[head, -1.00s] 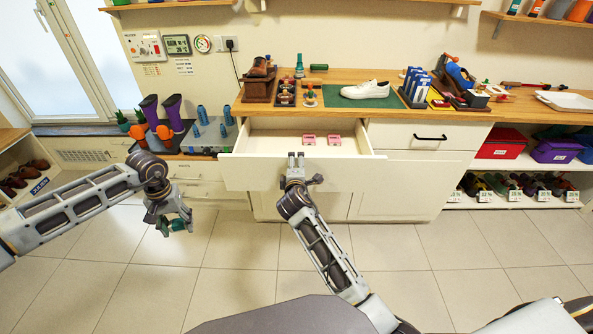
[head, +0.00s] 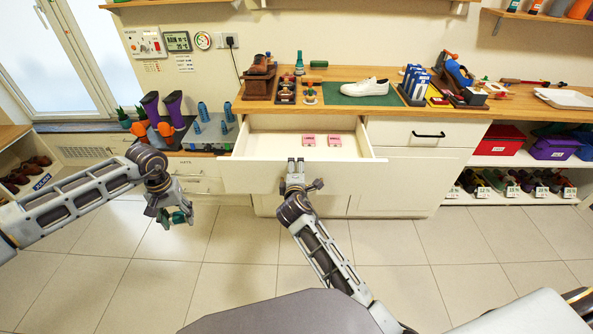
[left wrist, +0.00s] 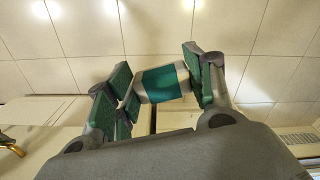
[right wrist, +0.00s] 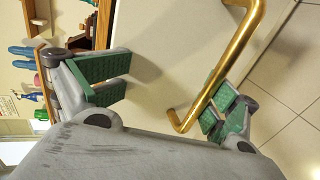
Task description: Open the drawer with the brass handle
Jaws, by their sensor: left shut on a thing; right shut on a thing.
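The drawer (head: 250,177) under the wooden counter stands pulled out, its pale inside showing. Two small pink items (head: 321,139) lie in it. The brass handle (right wrist: 226,68) shows in the right wrist view as a golden bar on the pale drawer front. My right gripper (head: 295,163) is at the middle of the front, its fingers either side of the handle and shut on it. In the head view it hides the handle. My left gripper (head: 178,215) is shut on a grey and green cylinder (left wrist: 163,82), in the air left of the drawer, above the floor.
A closed drawer with a black handle (head: 429,135) is to the right. The counter (head: 335,77) carries a white shoe (head: 365,87), blue boxes (head: 415,83) and tools. Purple boots (head: 173,108) stand at the left. The tiled floor in front is open.

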